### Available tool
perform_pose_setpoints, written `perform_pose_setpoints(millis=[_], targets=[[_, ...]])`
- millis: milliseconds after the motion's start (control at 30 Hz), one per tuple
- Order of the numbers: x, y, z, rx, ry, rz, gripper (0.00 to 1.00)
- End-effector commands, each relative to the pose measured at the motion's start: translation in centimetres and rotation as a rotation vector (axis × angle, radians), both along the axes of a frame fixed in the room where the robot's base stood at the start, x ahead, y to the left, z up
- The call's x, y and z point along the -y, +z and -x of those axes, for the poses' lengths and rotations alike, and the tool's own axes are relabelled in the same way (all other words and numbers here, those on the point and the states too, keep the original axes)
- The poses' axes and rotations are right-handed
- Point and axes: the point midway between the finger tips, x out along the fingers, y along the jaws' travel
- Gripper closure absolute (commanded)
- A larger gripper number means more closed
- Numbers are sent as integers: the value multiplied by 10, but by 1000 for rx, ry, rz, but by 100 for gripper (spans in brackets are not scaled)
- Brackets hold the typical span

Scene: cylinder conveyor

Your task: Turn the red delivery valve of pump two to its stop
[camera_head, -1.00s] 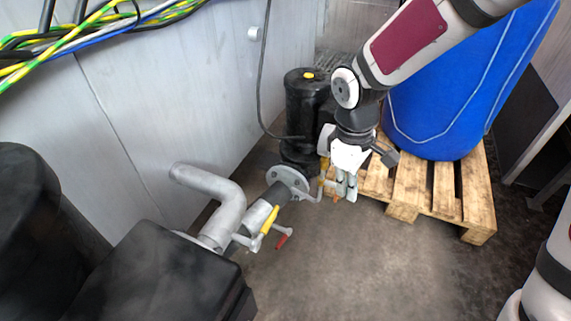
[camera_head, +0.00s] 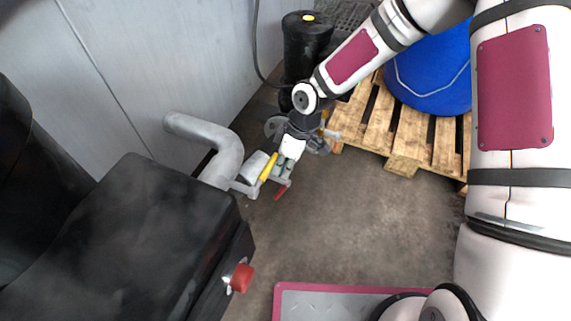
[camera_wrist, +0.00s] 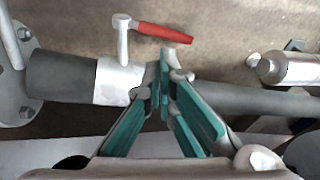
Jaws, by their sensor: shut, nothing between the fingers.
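The red valve lever (camera_head: 281,192) sticks out from the pipework in front of the left black machine, low over the floor. In the wrist view the red lever (camera_wrist: 165,34) lies nearly level above the fingers, on a pale stem rising from the pale valve body (camera_wrist: 116,84). My gripper (camera_head: 284,172) is right over this valve, just beyond the red lever. In the wrist view my gripper (camera_wrist: 165,73) has its teal fingers drawn together, empty, just below the red lever and apart from it. A yellow lever (camera_head: 268,167) sits beside my fingers. I cannot tell which pump is two.
A grey bent pipe (camera_head: 222,150) joins the valve on the left. The left black machine (camera_head: 130,225) carries a red knob (camera_head: 243,277). Behind my arm stand another black pump (camera_head: 305,40) and a wooden pallet (camera_head: 402,165) with a blue drum (camera_head: 440,75). The middle floor is clear.

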Motion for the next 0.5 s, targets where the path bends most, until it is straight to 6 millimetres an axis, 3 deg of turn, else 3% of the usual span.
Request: perform_pose_setpoints(millis=[33,200,500], targets=[[-3,-12,1,-1,0,1,100],[-9,-35,4,-1,0,1,100],[-13,-49,6,0,-1,1,100]])
